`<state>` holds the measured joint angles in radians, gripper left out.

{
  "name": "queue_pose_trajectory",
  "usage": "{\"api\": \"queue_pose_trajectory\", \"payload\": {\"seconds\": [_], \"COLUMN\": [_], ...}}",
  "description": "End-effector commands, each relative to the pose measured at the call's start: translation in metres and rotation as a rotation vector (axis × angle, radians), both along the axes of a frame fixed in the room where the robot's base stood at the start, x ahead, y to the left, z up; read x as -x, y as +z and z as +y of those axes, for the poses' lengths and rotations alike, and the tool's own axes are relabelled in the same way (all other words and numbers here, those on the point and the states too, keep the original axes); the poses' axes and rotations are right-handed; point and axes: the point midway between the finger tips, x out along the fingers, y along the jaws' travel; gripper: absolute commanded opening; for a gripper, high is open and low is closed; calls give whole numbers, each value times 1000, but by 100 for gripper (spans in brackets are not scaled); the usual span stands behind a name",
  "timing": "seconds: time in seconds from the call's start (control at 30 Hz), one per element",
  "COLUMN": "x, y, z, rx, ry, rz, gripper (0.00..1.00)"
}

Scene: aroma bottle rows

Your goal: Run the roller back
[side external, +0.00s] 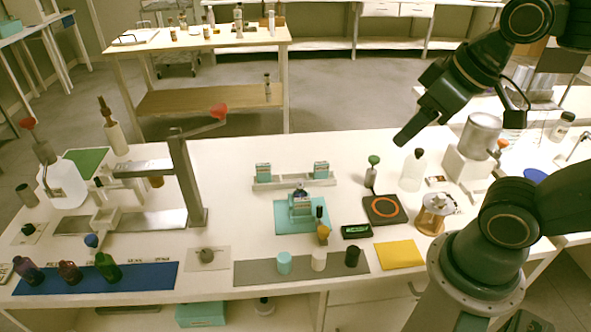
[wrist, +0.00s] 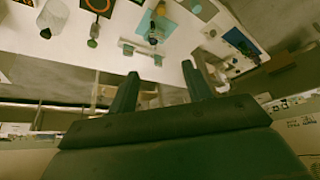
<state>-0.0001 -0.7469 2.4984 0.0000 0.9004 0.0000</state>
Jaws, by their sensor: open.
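I cannot say for certain which thing is the roller. A small amber piece with a black upright handle (side external: 323,231) stands at the front right of a teal pad (side external: 284,226). A teal cradle (side external: 301,207) on that pad holds a dark-topped bottle (side external: 300,191). The pad also shows in the wrist view (wrist: 147,27), too small for detail. My gripper (side external: 405,136) hangs high above the table, right of and well apart from the pad. In the wrist view its two fingers (wrist: 160,82) are spread with nothing between them.
Behind the pad is a white rack (side external: 292,183) with two teal boxes. A press with a red-knobbed lever (side external: 187,180) stands left. Right are a black plate with an orange ring (side external: 384,209) and a white bottle (side external: 413,172).

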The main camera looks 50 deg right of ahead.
Motion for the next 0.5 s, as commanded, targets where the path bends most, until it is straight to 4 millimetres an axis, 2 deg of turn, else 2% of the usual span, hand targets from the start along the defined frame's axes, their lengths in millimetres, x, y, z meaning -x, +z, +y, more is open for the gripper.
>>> {"api": "queue_pose_trajectory", "payload": {"seconds": [0.27,0.5], "x": [-14,-43], "y": [0,-5], "z": [1,2], "rx": [-2,-4], "ry": [1,2], "rz": [57,165], "gripper": [50,50]}}
